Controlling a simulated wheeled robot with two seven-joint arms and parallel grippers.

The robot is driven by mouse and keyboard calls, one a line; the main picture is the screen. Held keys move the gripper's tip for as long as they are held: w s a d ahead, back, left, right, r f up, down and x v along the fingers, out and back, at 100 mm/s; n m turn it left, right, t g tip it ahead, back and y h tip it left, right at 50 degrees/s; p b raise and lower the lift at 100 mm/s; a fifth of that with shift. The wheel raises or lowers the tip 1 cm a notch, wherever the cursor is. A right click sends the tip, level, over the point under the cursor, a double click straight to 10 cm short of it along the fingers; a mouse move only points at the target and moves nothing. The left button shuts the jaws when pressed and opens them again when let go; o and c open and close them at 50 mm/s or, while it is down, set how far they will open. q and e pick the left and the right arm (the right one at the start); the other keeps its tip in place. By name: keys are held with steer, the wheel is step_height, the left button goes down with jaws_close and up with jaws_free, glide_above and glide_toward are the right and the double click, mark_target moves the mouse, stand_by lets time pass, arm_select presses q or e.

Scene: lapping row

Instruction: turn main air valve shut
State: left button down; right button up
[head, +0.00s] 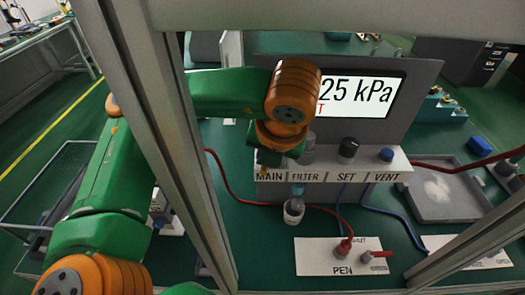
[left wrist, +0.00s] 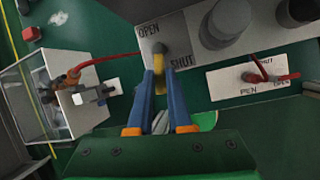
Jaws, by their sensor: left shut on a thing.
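The main air valve has a yellow handle (left wrist: 160,66) on a grey panel, with OPEN printed above it and SHUT to its lower right in the left wrist view. The handle points down in that view, beside the SHUT mark. My left gripper (left wrist: 160,75) is shut on the handle, its two blue fingers on either side. In the head view my left arm reaches over the MAIN end of the valve panel (head: 330,177) and hides most of the valve. The display (head: 360,94) is partly covered by my arm; "25 kPa" is readable. My right gripper is not in view.
To the right of MAIN are the FILTER, the black SET knob (head: 348,148) and the blue VENT knob (head: 386,155). Red and blue hoses cross the green bench. Grey frame posts (head: 165,120) stand close to my arm.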

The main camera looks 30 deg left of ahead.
arm_select(q)
steer(key=shift+w+d+n+g+y, duration=0.2)
steer(key=shift+d+n+g+y, duration=0.15)
steer(key=shift+n, duration=0.65)
steer(key=c, duration=0.8)
jaws_free()
steer(key=shift+c, duration=0.2)
